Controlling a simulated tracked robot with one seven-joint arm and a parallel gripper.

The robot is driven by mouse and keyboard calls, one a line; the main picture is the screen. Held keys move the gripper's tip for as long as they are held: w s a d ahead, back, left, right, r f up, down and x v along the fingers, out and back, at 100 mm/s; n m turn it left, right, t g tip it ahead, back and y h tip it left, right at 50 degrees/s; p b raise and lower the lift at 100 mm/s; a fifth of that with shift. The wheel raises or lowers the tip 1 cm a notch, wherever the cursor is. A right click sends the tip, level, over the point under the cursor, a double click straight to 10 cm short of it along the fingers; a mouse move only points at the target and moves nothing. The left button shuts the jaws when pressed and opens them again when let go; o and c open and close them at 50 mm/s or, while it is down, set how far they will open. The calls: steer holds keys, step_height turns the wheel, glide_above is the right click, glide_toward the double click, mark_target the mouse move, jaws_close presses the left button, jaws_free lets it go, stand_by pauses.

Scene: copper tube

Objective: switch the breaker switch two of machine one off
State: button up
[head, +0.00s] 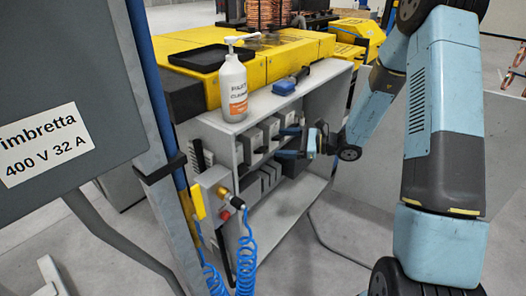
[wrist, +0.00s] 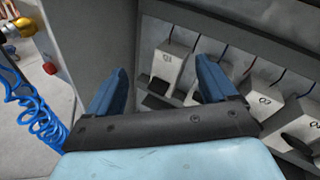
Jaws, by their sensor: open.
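A row of grey breaker boxes (head: 252,142) stands on the upper level of an open grey cabinet (head: 228,128). In the wrist view, the box marked Q1 (wrist: 171,62) shows between my fingers, with a dark lever at its foot. Boxes marked Q3 (wrist: 262,100) and Q4 (wrist: 303,122) lie to the right. The box between Q1 and Q3 (wrist: 233,72) is partly hidden by my right finger, and its label and switch position cannot be read. My gripper (wrist: 160,72) is open and empty, in front of this row; it also shows in the head view (head: 289,143).
A valve block (head: 215,195) with coiled blue hoses (head: 246,262) is at the cabinet's left side. A grey panel (head: 60,90) fills the left foreground.

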mark_target(264, 148)
steer(key=w+d+f+m+t+h, duration=0.1)
steer(key=w+d+f+m+t, duration=0.15)
steer(key=f+m+t, duration=0.35)
steer(key=w+d+f+m+t+h, duration=0.1)
steer(key=w+f+m, duration=0.25)
steer(key=f, duration=0.45)
steer(key=x, duration=1.4)
steer(key=shift+w, duration=0.35)
steer(key=shift+d, duration=0.1)
steer(key=shift+c, duration=0.4)
steer(key=c, duration=0.9)
